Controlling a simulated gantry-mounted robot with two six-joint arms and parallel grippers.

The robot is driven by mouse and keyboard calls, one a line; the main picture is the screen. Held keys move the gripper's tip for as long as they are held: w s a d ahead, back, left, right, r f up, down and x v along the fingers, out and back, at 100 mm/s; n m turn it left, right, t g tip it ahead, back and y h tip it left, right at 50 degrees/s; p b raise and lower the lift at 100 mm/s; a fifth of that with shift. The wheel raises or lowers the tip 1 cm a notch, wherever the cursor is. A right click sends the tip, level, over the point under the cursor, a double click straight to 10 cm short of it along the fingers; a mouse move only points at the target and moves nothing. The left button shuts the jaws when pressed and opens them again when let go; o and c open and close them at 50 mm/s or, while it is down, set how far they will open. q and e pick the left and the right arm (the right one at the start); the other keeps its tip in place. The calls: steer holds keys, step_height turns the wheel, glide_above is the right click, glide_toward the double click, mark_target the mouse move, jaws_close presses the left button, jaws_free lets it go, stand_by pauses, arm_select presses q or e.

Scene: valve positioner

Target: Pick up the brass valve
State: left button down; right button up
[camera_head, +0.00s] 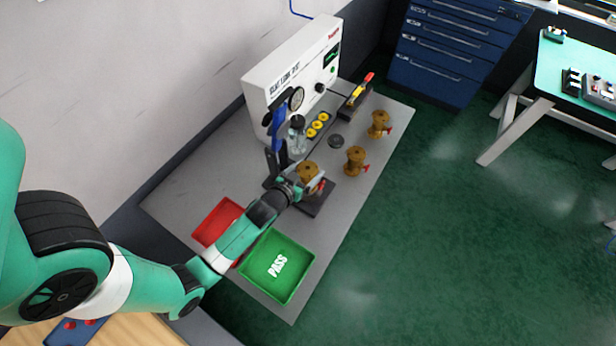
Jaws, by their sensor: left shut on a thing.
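A brass valve (307,171) is at the tip of my left gripper (303,187), near the dark fixture base (318,206). My left gripper is shut on this valve; its fingers are small and partly hidden by the arm and valve. I cannot tell whether the valve touches the base. Two more brass valves with red handles stand upright on the grey table, one in the middle (355,159) and one farther back (378,124). My right gripper is not in view.
A green PASS tray (297,285) and a red tray (206,238) sit at the table's near end. A white test unit (262,88) with a gauge stands along the back, a blue-handled device (278,128) before it. Bare table (385,105) lies around the free valves.

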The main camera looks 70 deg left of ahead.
arm_select(q)
steer(key=shift+r, duration=0.15)
steer(key=shift+r, duration=0.1)
steer(key=shift+r+p, duration=0.45)
steer(key=shift+r, duration=0.45)
steer(key=s+d+r+p, duration=0.5)
steer(key=d+r+p, duration=0.1)
steer(key=d+r, duration=0.5)
steer(key=shift+s+d+p, duration=0.15)
steer(key=shift+d+p, duration=0.15)
steer(key=shift+d, duration=0.7)
